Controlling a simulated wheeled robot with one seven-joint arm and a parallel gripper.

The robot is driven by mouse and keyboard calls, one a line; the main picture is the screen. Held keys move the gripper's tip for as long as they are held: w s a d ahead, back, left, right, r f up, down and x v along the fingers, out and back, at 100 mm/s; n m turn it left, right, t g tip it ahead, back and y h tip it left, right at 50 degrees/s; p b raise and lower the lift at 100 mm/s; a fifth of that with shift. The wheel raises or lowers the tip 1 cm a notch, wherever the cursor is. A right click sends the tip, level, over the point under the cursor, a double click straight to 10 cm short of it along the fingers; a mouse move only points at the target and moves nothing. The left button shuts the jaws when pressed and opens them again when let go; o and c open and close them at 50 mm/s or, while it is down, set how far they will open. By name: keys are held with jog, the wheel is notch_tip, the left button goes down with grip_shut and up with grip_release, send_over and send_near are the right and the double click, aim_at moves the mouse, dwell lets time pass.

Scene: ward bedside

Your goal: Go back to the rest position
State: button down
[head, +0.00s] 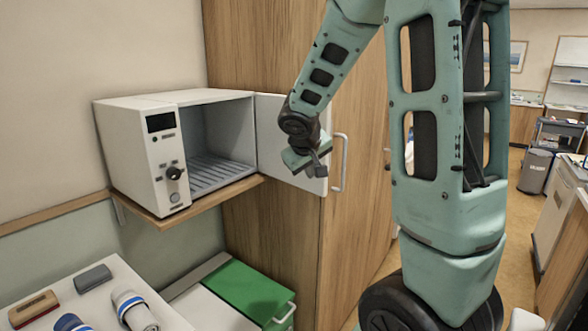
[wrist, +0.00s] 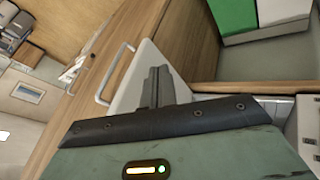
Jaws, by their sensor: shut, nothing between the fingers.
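My gripper (head: 320,172) is shut and empty. In the head view it hangs in front of the open door (head: 272,135) of a white cabinet-like appliance (head: 140,160). I cannot tell whether it touches the door. In the wrist view the closed fingers (wrist: 157,85) lie over the white door (wrist: 130,95), with its handle (wrist: 110,75) to the left. The appliance's chamber is open, with a ribbed floor and nothing visible on it.
The appliance stands on a wooden wall shelf (head: 165,223). Below is a green-topped bin (head: 240,285). A white table (head: 70,285) at lower left holds a brush, a grey block and rolled cloths. A wooden wardrobe (head: 355,190) stands behind my arm.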

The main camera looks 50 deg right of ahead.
jog(key=shift+a+r, duration=0.1)
jog(key=s+a+f+n+y+b, duration=0.1)
jog(key=a+f+n+y+b, duration=0.2)
jog(key=a, duration=0.9)
jog(key=a+f+n+y+b, duration=0.15)
jog(key=a+f, duration=0.35)
jog(key=a, duration=0.7)
jog(key=s+a+f+n+g+y+b, duration=0.1)
jog(key=s+a+f+n, duration=0.1)
jog(key=s+a, duration=0.7)
jog(key=s+a+f+n+g+y+b, duration=0.1)
jog(key=s+a+f+n+g, duration=0.1)
jog(key=s+a+n, duration=0.3)
jog(key=s+a+f, duration=0.1)
jog(key=s+a, duration=0.3)
jog(key=a, duration=0.1)
jog(key=shift+a+f+y, duration=0.15)
jog(key=shift+f+y, duration=0.15)
jog(key=shift+y, duration=0.05)
